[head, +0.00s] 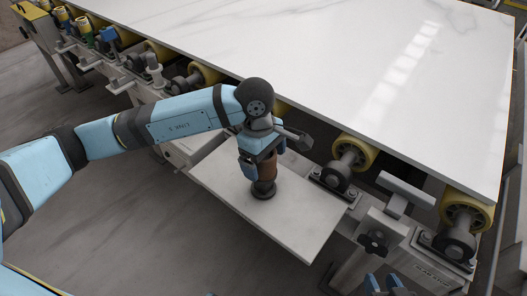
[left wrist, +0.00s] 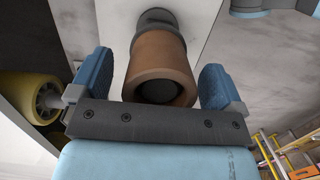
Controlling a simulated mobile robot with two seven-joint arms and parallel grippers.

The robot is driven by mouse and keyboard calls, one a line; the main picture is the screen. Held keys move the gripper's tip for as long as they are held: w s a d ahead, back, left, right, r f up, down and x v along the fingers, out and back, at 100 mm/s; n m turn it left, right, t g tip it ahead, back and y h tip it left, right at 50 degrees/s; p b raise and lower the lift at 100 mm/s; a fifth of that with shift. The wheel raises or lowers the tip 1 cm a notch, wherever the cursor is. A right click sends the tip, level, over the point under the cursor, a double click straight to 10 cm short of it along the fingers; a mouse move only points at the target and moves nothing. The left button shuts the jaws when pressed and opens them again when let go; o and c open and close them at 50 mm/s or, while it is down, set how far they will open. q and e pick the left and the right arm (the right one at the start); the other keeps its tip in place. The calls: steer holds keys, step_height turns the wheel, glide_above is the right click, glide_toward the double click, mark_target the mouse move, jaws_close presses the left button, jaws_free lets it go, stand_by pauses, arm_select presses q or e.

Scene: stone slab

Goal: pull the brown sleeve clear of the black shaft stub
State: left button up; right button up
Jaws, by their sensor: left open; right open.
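The brown sleeve (head: 268,170) sits around the black shaft stub (head: 264,189), which stands on a pale plate in the head view. In the left wrist view the sleeve (left wrist: 157,55) is seen end-on, with a dark round end inside its opening. The stub's wider black base (left wrist: 157,18) shows beyond it. My left gripper (head: 262,158) is open, with its blue fingers on either side of the sleeve; in the left wrist view (left wrist: 156,85) gaps show between fingers and sleeve. My right gripper (head: 386,287) is open and empty at the bottom edge of the head view.
The pale plate (head: 225,182) juts out from a roller conveyor. A large white stone slab (head: 330,60) lies on its yellow rollers (head: 357,153) behind my left gripper. A clamp-like bracket with a black knob (head: 374,241) stands right of the plate. Grey floor is free at lower left.

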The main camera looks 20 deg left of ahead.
arm_select(q)
steer(key=c, duration=1)
steer(key=shift+r, duration=0.1)
steer(key=shift+c, duration=0.2)
steer(key=shift+r, duration=0.1)
steer(key=shift+r+p, duration=1.5)
steer(key=shift+r, duration=1.95)
steer(key=shift+r, duration=0.15)
step_height(320, 180, up, 6)
steer(key=p, duration=0.2)
steer(key=shift+p, duration=0.3)
